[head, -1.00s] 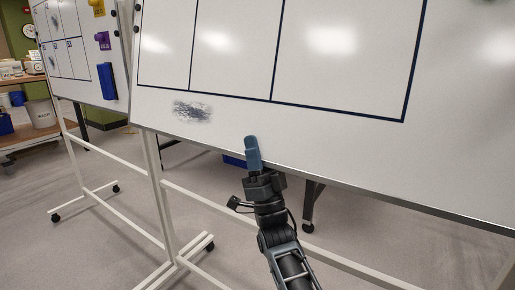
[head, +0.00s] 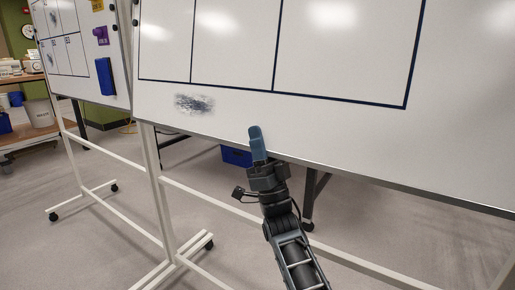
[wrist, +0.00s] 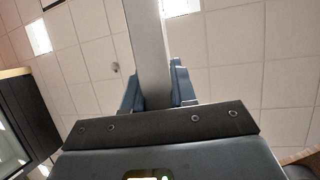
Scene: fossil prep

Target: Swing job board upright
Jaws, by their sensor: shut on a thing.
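The job board (head: 340,125) is a large white panel with dark blue grid lines and a grey smudge at its lower left. It fills the upper right of the head view, and its face appears tilted. My gripper (head: 256,145) is at the board's lower edge, one blue finger lying in front of the face. In the wrist view my gripper (wrist: 160,90) has its two blue fingers shut on either side of the board's edge (wrist: 150,45), which shows as a grey strip. The finger behind the board is hidden in the head view.
The board's white wheeled frame (head: 157,190) stands below it, with a crossbar running right. A second whiteboard (head: 80,85) stands at left. Behind are a shelf with containers (head: 40,113) and a blue bin (head: 236,156) under a table. Open grey floor lies in front.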

